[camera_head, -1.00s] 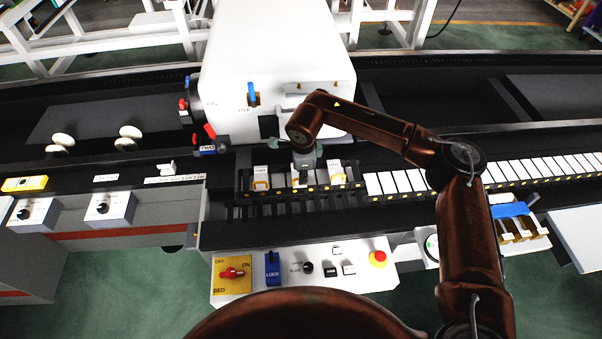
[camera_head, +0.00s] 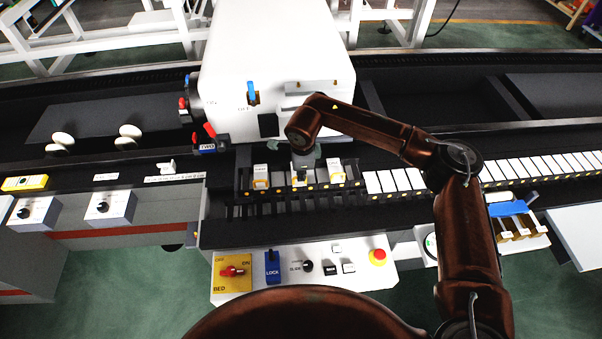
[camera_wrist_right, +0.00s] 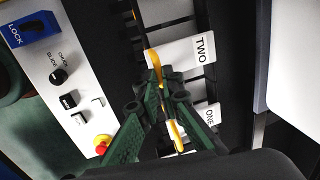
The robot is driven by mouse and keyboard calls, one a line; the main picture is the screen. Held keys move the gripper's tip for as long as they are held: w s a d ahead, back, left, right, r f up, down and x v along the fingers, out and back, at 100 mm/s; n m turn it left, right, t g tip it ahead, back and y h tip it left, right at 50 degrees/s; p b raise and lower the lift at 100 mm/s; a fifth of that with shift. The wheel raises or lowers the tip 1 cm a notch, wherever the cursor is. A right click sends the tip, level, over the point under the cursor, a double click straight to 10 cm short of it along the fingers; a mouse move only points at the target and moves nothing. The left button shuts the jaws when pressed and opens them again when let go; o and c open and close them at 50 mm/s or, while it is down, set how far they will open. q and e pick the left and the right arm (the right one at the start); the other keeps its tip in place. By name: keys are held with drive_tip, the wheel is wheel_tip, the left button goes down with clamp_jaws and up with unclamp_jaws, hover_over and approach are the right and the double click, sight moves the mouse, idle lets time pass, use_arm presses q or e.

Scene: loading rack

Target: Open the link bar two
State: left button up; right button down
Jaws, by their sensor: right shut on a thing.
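Link bar two is a white block labelled TWO (camera_wrist_right: 198,50) with a yellow handle (camera_wrist_right: 154,62) in the right wrist view. My right gripper (camera_wrist_right: 166,86) is shut on this yellow handle, its green fingers on either side of it. In the head view my right gripper (camera_head: 303,165) comes down from above onto the middle of three white blocks with yellow handles, hiding part of it. My left gripper is not in view.
White blocks stand on the left (camera_head: 260,170) and right (camera_head: 337,172) of the middle one. A large white housing (camera_head: 275,60) rises just behind. A control panel (camera_head: 320,255) with a red button (camera_head: 377,256) lies in front. A row of white keys (camera_head: 540,167) runs right.

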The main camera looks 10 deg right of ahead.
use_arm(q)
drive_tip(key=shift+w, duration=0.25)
use_arm(e)
drive_tip(key=shift+w+r, duration=0.1)
